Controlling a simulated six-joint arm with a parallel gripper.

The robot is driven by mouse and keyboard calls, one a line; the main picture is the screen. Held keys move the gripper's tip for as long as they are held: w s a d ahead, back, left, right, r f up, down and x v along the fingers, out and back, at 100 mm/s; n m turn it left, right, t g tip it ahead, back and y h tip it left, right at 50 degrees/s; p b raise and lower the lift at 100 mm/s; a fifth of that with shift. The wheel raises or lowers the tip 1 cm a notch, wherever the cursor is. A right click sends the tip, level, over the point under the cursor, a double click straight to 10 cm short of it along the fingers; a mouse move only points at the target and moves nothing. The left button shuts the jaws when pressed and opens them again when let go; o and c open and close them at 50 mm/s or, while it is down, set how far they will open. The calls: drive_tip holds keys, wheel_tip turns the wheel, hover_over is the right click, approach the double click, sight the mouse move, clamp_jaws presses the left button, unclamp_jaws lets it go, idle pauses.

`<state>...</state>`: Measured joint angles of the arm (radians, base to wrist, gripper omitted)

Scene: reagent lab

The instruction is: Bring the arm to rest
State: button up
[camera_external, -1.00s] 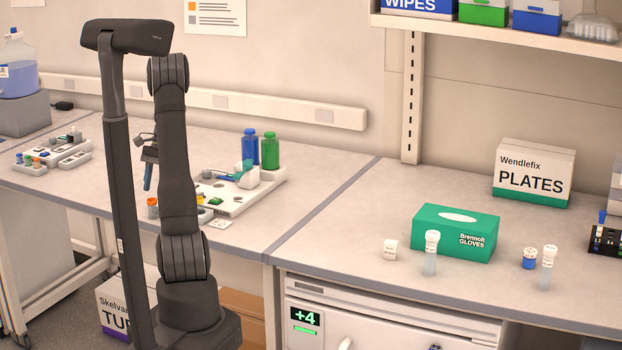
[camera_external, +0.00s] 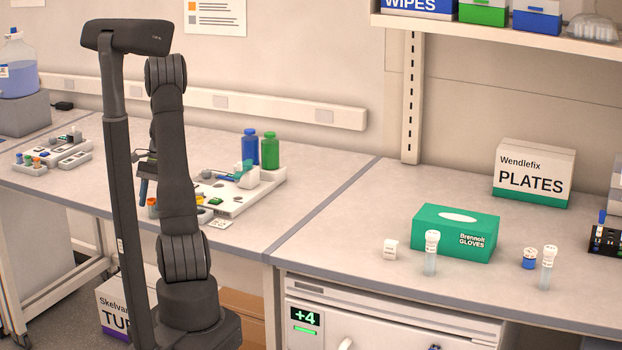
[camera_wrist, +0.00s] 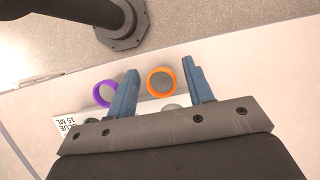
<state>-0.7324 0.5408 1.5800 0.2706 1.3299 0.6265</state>
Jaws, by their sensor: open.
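My gripper shows in the wrist view (camera_wrist: 160,67) with its two blue fingers apart and nothing gripped. An orange-rimmed round cap (camera_wrist: 161,81) appears between the fingers in that view; whether it is below them or level with them I cannot tell. In the external view one blue finger of my gripper (camera_external: 143,190) shows beside my upright arm, over the left bench. The orange-capped item (camera_external: 152,203) is just below and right of it there. My arm hides most of the gripper.
A purple-rimmed cap (camera_wrist: 105,94) lies left of the left finger. A white tray (camera_external: 238,205) with blue (camera_external: 249,148) and green (camera_external: 270,152) bottles stands to the right of my arm. The green glove box (camera_external: 455,232) and vials are on the right bench.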

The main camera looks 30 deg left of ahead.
wheel_tip(320, 180, up, 2)
drive_tip(key=w+d+r, duration=0.4)
drive_tip(key=d+r, duration=0.7)
drive_tip(key=r, duration=0.1)
drive_tip(key=w+d+m+y, duration=0.1)
drive_tip(key=w+d+m, duration=0.2)
drive_tip(key=w+d, duration=1.8)
drive_tip(key=shift+w+d+f, duration=0.2)
drive_tip(key=shift+w+d, duration=0.2)
drive_tip(key=shift+d, duration=0.65)
